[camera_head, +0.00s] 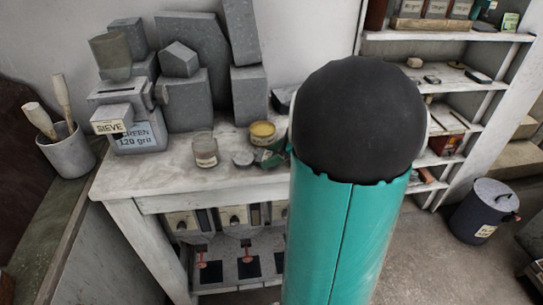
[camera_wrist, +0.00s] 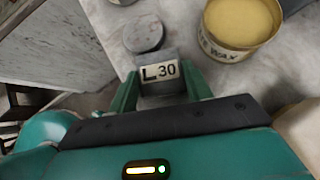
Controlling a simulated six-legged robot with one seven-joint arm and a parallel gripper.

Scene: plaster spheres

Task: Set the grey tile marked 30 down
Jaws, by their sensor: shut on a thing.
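The grey tile (camera_wrist: 160,88) has a pale label reading L 30 and shows in the wrist view between the two green fingers of my gripper (camera_wrist: 160,84). My gripper is shut on the tile. The tile is over or on the pale worktop; I cannot tell whether it touches. In the head view my green gripper (camera_head: 268,158) shows beside the worktop's right part, partly hidden by my large teal arm link, and the tile is not clear there.
A round grey disc (camera_wrist: 143,32) lies just beyond the tile. An open tin of yellow wax (camera_wrist: 238,27) stands to its right. On the worktop (camera_head: 165,185) are a glass jar (camera_head: 204,150), grey blocks (camera_head: 183,98) and a sieve box (camera_head: 113,120). The worktop's front-left is bare.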

